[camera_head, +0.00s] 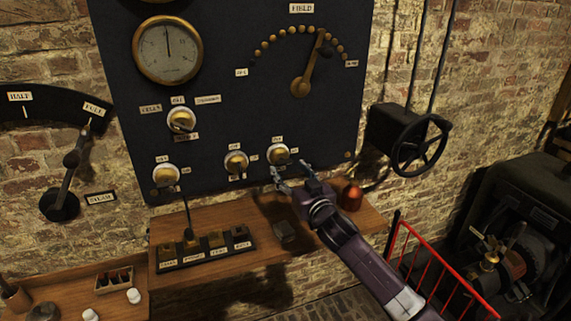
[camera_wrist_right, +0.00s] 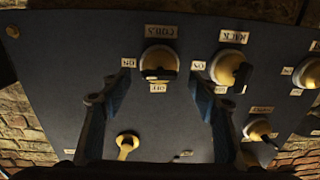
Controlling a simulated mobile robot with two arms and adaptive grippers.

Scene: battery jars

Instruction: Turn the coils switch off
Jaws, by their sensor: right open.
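The coils switch (camera_head: 279,154) is a brass knob on a white round base, low on the dark panel. In the right wrist view, which is upside down, the coils switch (camera_wrist_right: 159,60) has a dark handle, with COILS, ON and OFF labels around it. I cannot tell clearly which label the handle points to. My right gripper (camera_head: 291,177) is open and empty just below the switch in the head view. In the wrist view its two fingers (camera_wrist_right: 152,100) are spread either side of the switch's line, apart from it. My left gripper is not in view.
The rack switch (camera_head: 236,162) sits left of the coils switch, also seen in the wrist view (camera_wrist_right: 230,68). Below is a wooden shelf (camera_head: 270,240) with a block of labelled sockets (camera_head: 205,247) and a copper-coloured jar (camera_head: 352,197). A black handwheel (camera_head: 420,146) and red railing (camera_head: 435,265) stand right.

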